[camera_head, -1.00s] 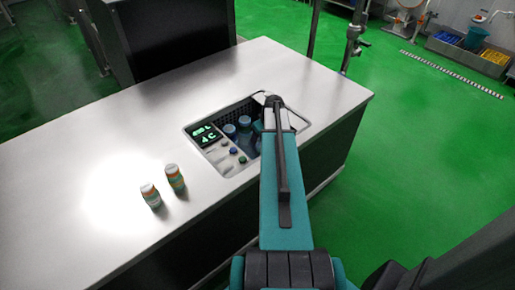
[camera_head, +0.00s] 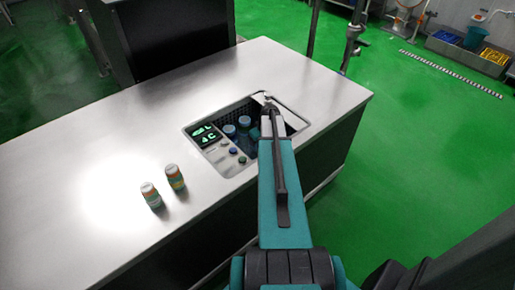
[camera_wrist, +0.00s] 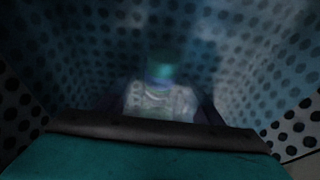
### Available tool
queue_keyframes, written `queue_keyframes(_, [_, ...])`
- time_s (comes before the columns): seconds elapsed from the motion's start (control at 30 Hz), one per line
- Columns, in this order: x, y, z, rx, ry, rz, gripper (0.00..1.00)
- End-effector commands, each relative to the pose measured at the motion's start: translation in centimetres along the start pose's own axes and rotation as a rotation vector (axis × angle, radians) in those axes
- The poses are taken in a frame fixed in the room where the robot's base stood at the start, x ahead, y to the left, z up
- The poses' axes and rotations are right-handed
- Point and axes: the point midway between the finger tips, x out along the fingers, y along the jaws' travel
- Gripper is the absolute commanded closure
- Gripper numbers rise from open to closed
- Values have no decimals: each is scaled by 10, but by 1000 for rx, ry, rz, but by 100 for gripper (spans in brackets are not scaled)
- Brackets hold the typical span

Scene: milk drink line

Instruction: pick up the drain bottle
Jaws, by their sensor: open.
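A clear bottle with a teal cap (camera_wrist: 161,70), which I take as the drain bottle, shows blurred and dim in the wrist view, inside a perforated basin. My gripper (camera_wrist: 160,106) is open, with its dark fingers on either side of the bottle's lower part. I cannot tell whether they touch it. In the head view my arm reaches down into the basin (camera_head: 291,112) and hides the gripper. Blue-capped bottles (camera_head: 230,131) stand in the basin left of my arm; I cannot tell which one is the bottle between the fingers.
The perforated basin walls (camera_wrist: 285,100) close in around my gripper. Two small bottles (camera_head: 174,178) stand on the metal counter (camera_head: 110,135), which is otherwise clear.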

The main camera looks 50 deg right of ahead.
Motion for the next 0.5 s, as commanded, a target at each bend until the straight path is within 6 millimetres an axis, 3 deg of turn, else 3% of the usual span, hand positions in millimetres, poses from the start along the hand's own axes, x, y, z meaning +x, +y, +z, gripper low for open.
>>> queue_keyframes(0.1, [0, 0, 0, 0, 0, 0, 40])
queue_keyframes(0.4, [0, 0, 0, -1, 0, 0, 90])
queue_keyframes(0.5, [0, 0, 0, -1, 0, 0, 91])
